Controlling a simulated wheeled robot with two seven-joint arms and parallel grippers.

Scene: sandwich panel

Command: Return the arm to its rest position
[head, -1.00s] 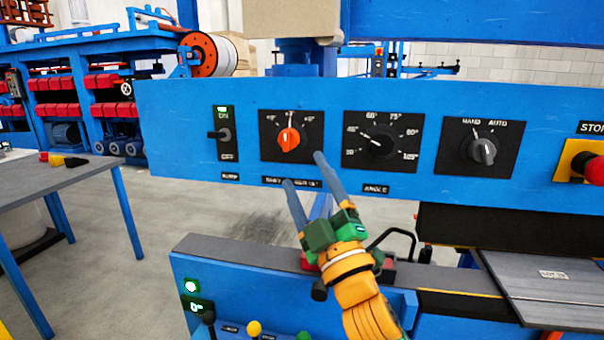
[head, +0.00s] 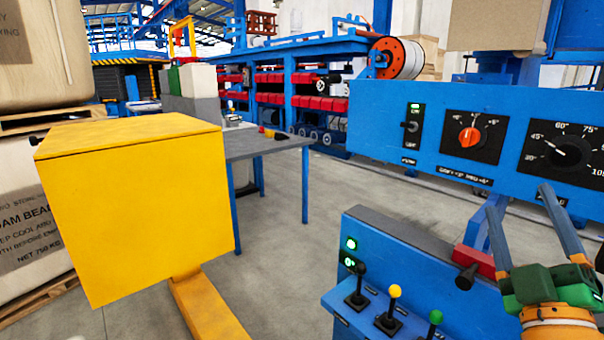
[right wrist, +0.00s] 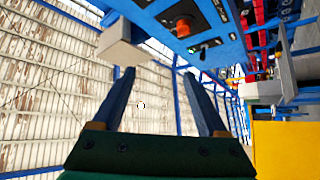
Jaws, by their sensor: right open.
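My right gripper (head: 522,226) is at the right edge of the head view, in front of the lower part of the blue control panel (head: 385,115). Its two blue-grey fingers stand apart with nothing between them. In the right wrist view the open fingers (right wrist: 160,95) also show, with the panel and its orange knob (right wrist: 184,27) beyond them. The panel carries an orange knob (head: 470,137), a black angle dial (head: 563,152) and a lever switch (head: 413,126) under a green light. My left gripper is not in view.
A large yellow box (head: 140,215) on a yellow post stands at the left. A blue console (head: 400,270) with several coloured levers lies below the panel. A grey table (head: 265,146) is behind. Floor between box and console (head: 285,265) is clear.

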